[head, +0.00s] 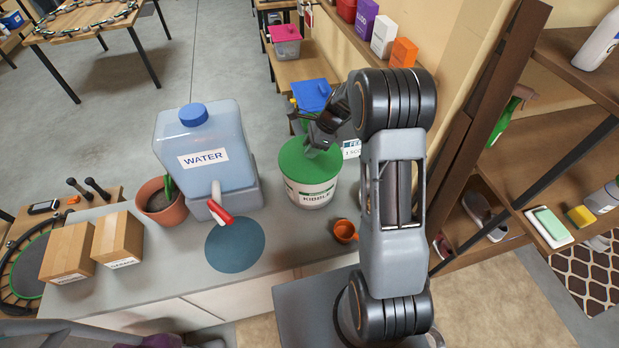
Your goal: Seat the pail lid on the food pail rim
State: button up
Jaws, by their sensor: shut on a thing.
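The green pail lid (304,163) is at the top of the white food pail (310,197), which is labelled KIBBLE and stands upright on the grey counter. The lid covers the pail's opening and looks about level. I cannot tell whether it touches the rim all round or sits slightly above it. My gripper (317,146) is over the lid and shut on it near the middle; the lid's grip point is partly hidden by the fingers.
An orange scoop (345,231) lies front right of the pail. A plant pot (161,203) and cardboard boxes (118,240) are farther left. Shelving (565,130) stands right.

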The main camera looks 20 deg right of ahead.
jog(key=shift+f, duration=0.4)
jog(key=o, duration=1.2)
jog(key=b+v, duration=0.2)
jog(key=v, duration=1.1)
jog(key=shift+d+r, duration=0.15)
jog(key=shift+r, duration=0.2)
